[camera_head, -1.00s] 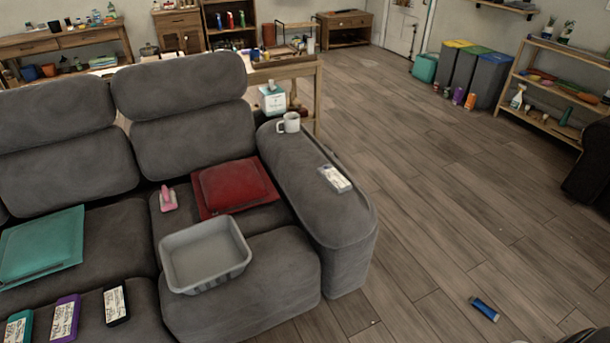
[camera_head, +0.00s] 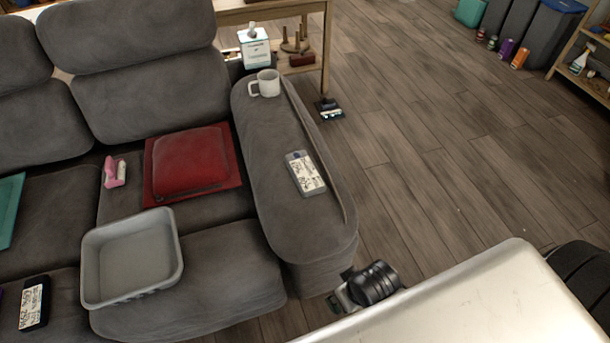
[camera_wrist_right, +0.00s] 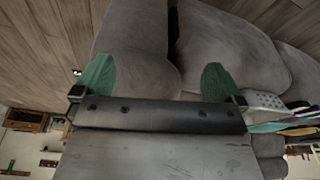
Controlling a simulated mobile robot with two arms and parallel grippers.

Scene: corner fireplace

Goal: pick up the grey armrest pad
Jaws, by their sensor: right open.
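The grey pad (camera_head: 306,173) lies flat on top of the sofa's right armrest (camera_head: 322,224). It has a white label with dark writing. My right gripper (camera_wrist_right: 157,82) shows in the right wrist view, with its two green fingertips wide apart and nothing between them. Beyond the fingertips, that view shows grey sofa upholstery and wooden floor; I cannot make out the pad there. In the head view, part of my right arm fills the lower right, in front of the armrest's near end. My left gripper is not in view.
A white mug (camera_head: 265,84) stands on the armrest's far end. A grey tray (camera_head: 132,259), a red cushion (camera_head: 193,162), a pink-handled item (camera_head: 115,172) and a black labelled pad (camera_head: 33,304) lie on the seats. A side table (camera_head: 327,45) stands behind.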

